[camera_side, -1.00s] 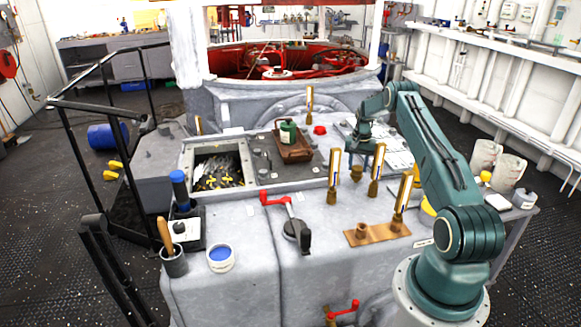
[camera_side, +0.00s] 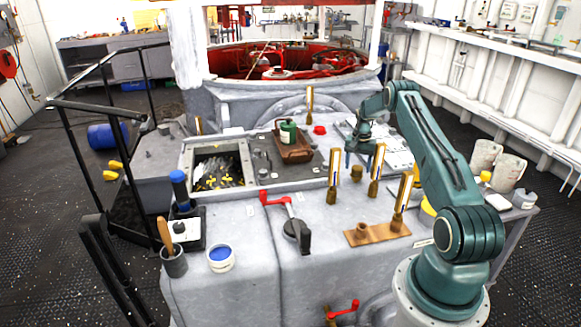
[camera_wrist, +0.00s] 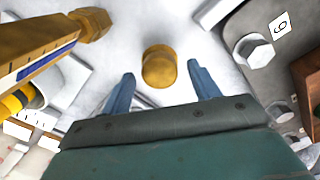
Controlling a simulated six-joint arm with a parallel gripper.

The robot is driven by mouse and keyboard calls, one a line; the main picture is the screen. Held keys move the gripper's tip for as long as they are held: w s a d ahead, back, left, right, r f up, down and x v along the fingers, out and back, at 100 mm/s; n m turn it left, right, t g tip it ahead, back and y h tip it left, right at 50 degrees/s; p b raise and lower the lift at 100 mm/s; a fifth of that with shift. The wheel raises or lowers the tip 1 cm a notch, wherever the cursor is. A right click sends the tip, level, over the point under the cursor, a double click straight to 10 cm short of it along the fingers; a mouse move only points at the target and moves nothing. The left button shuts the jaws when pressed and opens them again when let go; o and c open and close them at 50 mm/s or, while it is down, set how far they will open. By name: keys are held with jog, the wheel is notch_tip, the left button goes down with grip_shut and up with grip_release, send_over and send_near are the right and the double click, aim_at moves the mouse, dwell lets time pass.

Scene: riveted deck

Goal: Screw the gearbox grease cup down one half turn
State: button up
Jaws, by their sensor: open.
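The grease cup is taken to be the round brass cap (camera_wrist: 159,66), which stands upright on the pale grey gearbox top in the wrist view. It also shows in the side view (camera_side: 357,174), just below my gripper (camera_side: 360,161). In the wrist view my gripper (camera_wrist: 160,76) is open, with one blue finger on each side of the cap. A clear gap shows between the cap and each finger, and nothing is held. I cannot tell exactly how far the fingertips are above the deck.
Brass-framed sight gauges (camera_side: 375,170) and (camera_side: 334,175) stand close to the cap. A hex bolt (camera_wrist: 256,50) is right of it in the wrist view. A brown tray (camera_side: 295,153) holds a green can (camera_side: 288,131). A red-handled lever (camera_side: 276,198) sits in front.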

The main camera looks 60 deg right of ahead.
aim_at(357, 167)
notch_tip(357, 167, up, 14)
dwell(0.8)
